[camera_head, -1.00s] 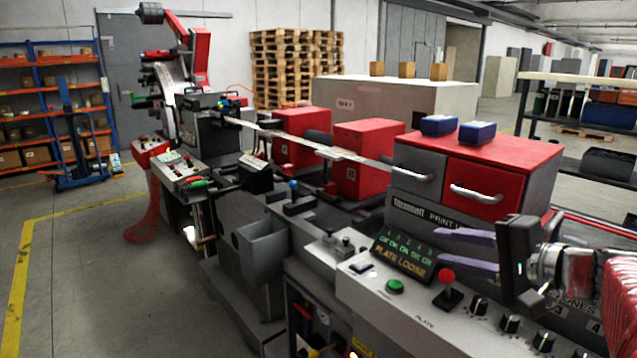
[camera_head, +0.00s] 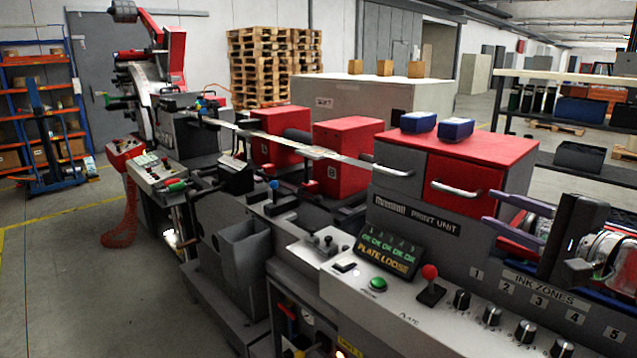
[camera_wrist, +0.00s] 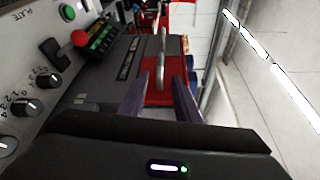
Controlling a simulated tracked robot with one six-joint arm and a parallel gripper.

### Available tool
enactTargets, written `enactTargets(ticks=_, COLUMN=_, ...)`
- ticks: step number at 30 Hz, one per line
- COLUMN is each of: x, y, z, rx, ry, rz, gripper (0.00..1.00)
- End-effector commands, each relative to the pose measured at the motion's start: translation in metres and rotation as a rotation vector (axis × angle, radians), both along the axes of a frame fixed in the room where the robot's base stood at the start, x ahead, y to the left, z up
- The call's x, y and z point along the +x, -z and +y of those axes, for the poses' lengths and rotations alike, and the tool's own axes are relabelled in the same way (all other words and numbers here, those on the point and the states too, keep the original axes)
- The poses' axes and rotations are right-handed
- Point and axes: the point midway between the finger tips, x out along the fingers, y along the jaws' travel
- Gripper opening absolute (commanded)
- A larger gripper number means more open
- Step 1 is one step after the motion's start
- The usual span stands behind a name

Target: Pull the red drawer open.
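The red drawer (camera_head: 463,181) is in the front of the print unit, under its red top, with a silver bar handle (camera_head: 457,188). Its front looks flush with the grey drawer (camera_head: 394,184) on its left. My gripper (camera_head: 487,208) is at the right, its two purple fingers spread and pointing at the red drawer, apart from the handle. In the wrist view the red drawer (camera_wrist: 170,93) shows between the open fingers (camera_wrist: 160,84), with its handle (camera_wrist: 161,62) beyond the tips. Nothing is between the fingers.
Two blue boxes (camera_head: 455,129) sit on the red top (camera_head: 470,147). Below the drawers, a control panel has a red-knobbed lever (camera_head: 430,272), a green button (camera_head: 378,284), and several black knobs (camera_head: 492,316). A display (camera_head: 388,253) reads "PLATE LOOSE".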

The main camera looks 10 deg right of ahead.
Motion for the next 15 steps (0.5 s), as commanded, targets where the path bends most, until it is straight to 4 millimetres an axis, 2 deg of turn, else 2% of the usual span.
enactTargets(ticks=15, x=0.057, y=0.005, z=0.010, rx=0.000, ry=-0.005, rz=0.001, gripper=0.29)
